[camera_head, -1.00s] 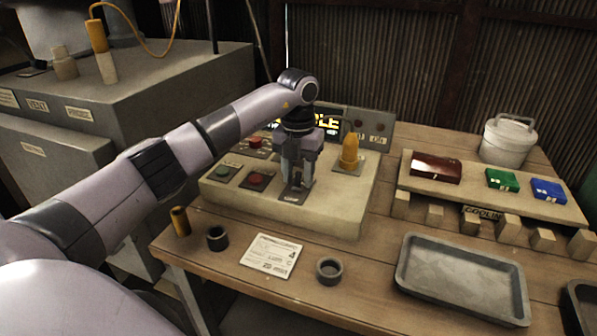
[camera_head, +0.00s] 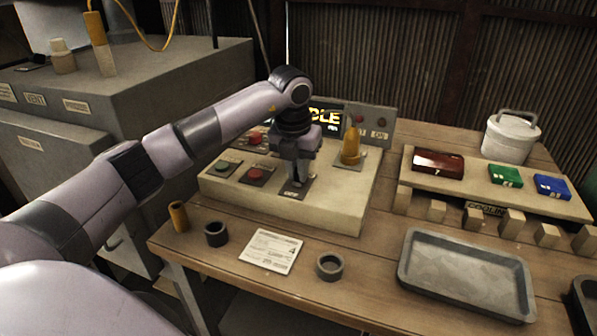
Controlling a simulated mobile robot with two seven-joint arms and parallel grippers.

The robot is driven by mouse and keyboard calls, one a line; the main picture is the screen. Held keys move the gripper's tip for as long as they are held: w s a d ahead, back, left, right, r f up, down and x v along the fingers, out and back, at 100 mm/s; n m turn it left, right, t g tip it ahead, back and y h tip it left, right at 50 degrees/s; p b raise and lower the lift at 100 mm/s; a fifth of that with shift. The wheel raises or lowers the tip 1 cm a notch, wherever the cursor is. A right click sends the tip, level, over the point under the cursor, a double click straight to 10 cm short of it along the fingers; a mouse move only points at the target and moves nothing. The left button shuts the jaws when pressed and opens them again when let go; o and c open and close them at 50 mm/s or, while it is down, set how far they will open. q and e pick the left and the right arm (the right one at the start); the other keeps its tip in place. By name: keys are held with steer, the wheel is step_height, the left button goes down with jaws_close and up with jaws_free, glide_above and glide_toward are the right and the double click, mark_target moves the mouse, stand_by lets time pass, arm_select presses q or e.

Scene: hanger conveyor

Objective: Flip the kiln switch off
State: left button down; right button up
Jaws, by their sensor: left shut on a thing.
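A beige control box (camera_head: 330,217) stands on the wooden table with buttons, a yellow knob and a display on it. My left gripper (camera_head: 297,182) points down over the plate (camera_head: 293,190) at the middle of the box's top. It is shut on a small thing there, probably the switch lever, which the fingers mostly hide. I cannot tell which way the switch is set. The display (camera_head: 325,116) behind is partly hidden by my wrist and shows letters ending in "DLE". My right gripper is not in view.
Red (camera_head: 255,174) and green (camera_head: 222,167) buttons sit left of the gripper, and the yellow knob (camera_head: 351,147) sits to its right. A grey tray (camera_head: 408,272), a card (camera_head: 271,250) and dark rings lie in front. A rack with coloured blocks stands at right.

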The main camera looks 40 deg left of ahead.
arm_select(q)
steer(key=t+b, duration=0.1)
steer(key=b, duration=0.1)
steer(key=s+t+b, duration=0.1)
steer(key=b, duration=0.1)
steer(key=shift+f+t+y+b, duration=0.3)
steer(key=t+b, duration=0.1)
steer(key=b, duration=0.1)
steer(key=t+b, duration=0.1)
steer(key=b, duration=0.2)
steer(key=shift+s+d+t+y, duration=0.15)
steer(key=shift+s+t+y, duration=0.15)
steer(key=shift+s, duration=0.1)
steer(key=t+b, duration=0.1)
steer(key=b, duration=0.2)
steer(key=t+b, duration=0.1)
steer(key=b, duration=0.2)
steer(key=shift+s+d+y, duration=0.1)
steer(key=shift+s+y, duration=0.2)
steer(key=shift+s, duration=0.05)
steer(key=shift+r+t+b, duration=0.2)
steer(key=shift+t+b, duration=0.2)
steer(key=shift+b, duration=0.3)
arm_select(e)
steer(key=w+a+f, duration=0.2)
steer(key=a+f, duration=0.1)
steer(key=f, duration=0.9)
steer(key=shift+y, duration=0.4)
